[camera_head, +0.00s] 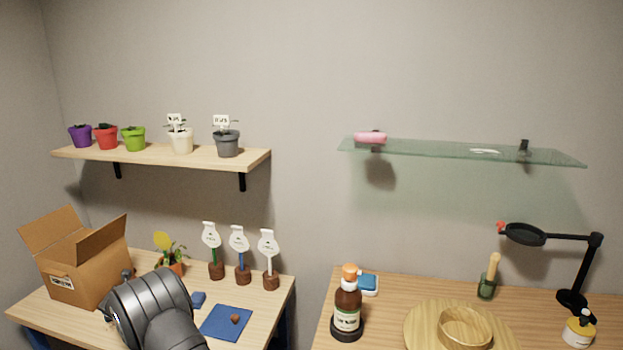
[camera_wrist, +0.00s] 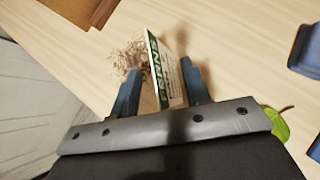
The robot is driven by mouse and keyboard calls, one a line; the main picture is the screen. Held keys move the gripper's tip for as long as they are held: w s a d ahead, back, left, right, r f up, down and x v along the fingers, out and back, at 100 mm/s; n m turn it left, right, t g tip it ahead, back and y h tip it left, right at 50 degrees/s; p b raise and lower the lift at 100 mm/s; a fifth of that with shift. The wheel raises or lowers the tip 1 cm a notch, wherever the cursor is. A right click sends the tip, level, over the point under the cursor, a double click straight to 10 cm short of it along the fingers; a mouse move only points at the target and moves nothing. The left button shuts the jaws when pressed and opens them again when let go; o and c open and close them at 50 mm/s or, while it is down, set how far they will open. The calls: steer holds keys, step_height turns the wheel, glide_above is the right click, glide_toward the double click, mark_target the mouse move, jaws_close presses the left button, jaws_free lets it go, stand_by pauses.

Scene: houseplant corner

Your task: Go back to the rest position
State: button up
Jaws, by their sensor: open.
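My gripper (camera_wrist: 160,88) shows in the wrist view with its two blue fingers apart, over the wooden table. A thin white and green card or packet (camera_wrist: 168,70) with printed text shows between the fingers; I cannot tell whether either finger touches it. A brown, twiggy or root-like clump (camera_wrist: 127,57) lies just beyond the left finger. In the head view my dark grey arm is at the lower left, over the left table (camera_head: 258,318), and my gripper is hidden there.
An open cardboard box (camera_head: 75,265) and a yellow-topped plant (camera_head: 165,245) are near my arm. Several labelled stakes (camera_head: 240,255) stand behind a blue mat (camera_head: 218,325). A wooden shelf (camera_head: 150,153) with pots and a glass shelf (camera_head: 460,151) hang above. A bottle (camera_head: 347,305) stands on the right table.

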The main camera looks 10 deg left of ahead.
steer(key=shift+w+a+f, duration=0.35)
steer(key=shift+f, duration=0.1)
steer(key=shift+r, duration=0.85)
